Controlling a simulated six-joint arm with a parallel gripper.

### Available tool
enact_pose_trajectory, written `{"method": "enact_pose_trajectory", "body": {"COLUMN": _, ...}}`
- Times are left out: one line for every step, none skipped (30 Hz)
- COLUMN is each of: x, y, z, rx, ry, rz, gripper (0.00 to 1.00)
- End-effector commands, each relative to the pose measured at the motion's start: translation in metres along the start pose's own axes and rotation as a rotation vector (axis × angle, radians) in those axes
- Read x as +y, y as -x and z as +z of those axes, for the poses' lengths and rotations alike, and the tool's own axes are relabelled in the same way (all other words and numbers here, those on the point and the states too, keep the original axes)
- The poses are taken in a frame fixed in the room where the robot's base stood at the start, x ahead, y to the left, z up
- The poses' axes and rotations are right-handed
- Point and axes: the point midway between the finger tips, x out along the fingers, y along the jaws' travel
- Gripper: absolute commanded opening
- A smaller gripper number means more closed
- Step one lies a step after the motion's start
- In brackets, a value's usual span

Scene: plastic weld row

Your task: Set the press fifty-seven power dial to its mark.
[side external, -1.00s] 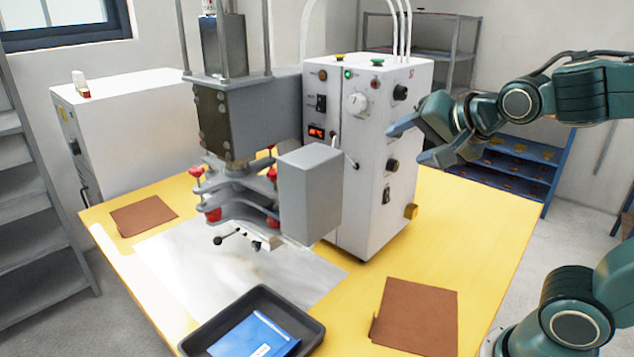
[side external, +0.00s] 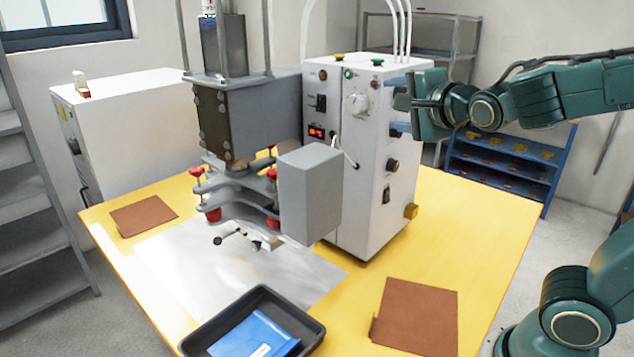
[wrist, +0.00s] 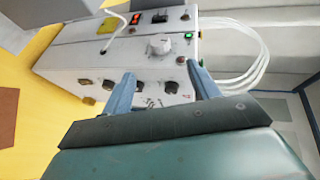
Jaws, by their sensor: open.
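The press control cabinet (side external: 352,190) is a white box on the yellow table. A dark knob (wrist: 170,87) on its side face lies between my fingers in the wrist view. A larger white dial (side external: 358,104) is on the adjoining face; it also shows in the wrist view (wrist: 160,44). I cannot read which one is the power dial, nor any mark. My gripper (side external: 402,104) is open at the upper part of the side face, one finger above the other in the side view. It also shows in the wrist view (wrist: 161,70). I cannot tell if the fingers touch the knob.
More dark knobs (side external: 392,165) sit lower on the side face. A red display (side external: 317,132) is lit. The grey press head (side external: 310,195) stands left of the cabinet. A black tray (side external: 310,330) and brown mat (side external: 415,315) lie in front. Pale hoses (wrist: 250,40) rise from the cabinet top.

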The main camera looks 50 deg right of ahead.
Motion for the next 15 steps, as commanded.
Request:
{"method": "enact_pose_trajectory", "body": {"x": 0.000, "y": -0.002, "z": 0.000, "rx": 0.001, "ry": 0.001, "rz": 0.002, "gripper": 0.60}}
{"method": "enact_pose_trajectory", "body": {"x": 0.001, "y": -0.004, "z": 0.000, "rx": 0.001, "ry": 0.001, "rz": 0.002, "gripper": 0.60}}
{"method": "enact_pose_trajectory", "body": {"x": 0.001, "y": -0.006, "z": 0.000, "rx": 0.001, "ry": 0.002, "rz": 0.003, "gripper": 0.60}}
{"method": "enact_pose_trajectory", "body": {"x": 0.001, "y": -0.007, "z": 0.000, "rx": 0.001, "ry": 0.002, "rz": 0.003, "gripper": 0.60}}
{"method": "enact_pose_trajectory", "body": {"x": 0.001, "y": -0.009, "z": 0.000, "rx": 0.001, "ry": 0.002, "rz": 0.003, "gripper": 0.60}}
{"method": "enact_pose_trajectory", "body": {"x": 0.001, "y": -0.012, "z": 0.000, "rx": 0.003, "ry": 0.002, "rz": 0.003, "gripper": 0.60}}
{"method": "enact_pose_trajectory", "body": {"x": 0.001, "y": -0.015, "z": 0.000, "rx": 0.002, "ry": 0.003, "rz": 0.003, "gripper": 0.60}}
{"method": "enact_pose_trajectory", "body": {"x": 0.001, "y": -0.018, "z": 0.000, "rx": 0.002, "ry": 0.003, "rz": 0.004, "gripper": 0.60}}
{"method": "enact_pose_trajectory", "body": {"x": 0.001, "y": -0.021, "z": -0.001, "rx": 0.003, "ry": 0.002, "rz": 0.004, "gripper": 0.60}}
{"method": "enact_pose_trajectory", "body": {"x": 0.001, "y": -0.024, "z": -0.001, "rx": 0.003, "ry": 0.002, "rz": 0.003, "gripper": 0.60}}
{"method": "enact_pose_trajectory", "body": {"x": 0.001, "y": -0.027, "z": -0.001, "rx": 0.003, "ry": 0.001, "rz": 0.003, "gripper": 0.60}}
{"method": "enact_pose_trajectory", "body": {"x": 0.001, "y": -0.031, "z": -0.001, "rx": 0.002, "ry": 0.001, "rz": 0.003, "gripper": 0.60}}
{"method": "enact_pose_trajectory", "body": {"x": 0.001, "y": -0.035, "z": -0.001, "rx": 0.002, "ry": 0.002, "rz": 0.004, "gripper": 0.60}}
{"method": "enact_pose_trajectory", "body": {"x": 0.001, "y": -0.038, "z": 0.000, "rx": 0.002, "ry": 0.002, "rz": 0.004, "gripper": 0.60}}
{"method": "enact_pose_trajectory", "body": {"x": 0.001, "y": -0.042, "z": 0.000, "rx": 0.002, "ry": 0.001, "rz": 0.003, "gripper": 0.60}}
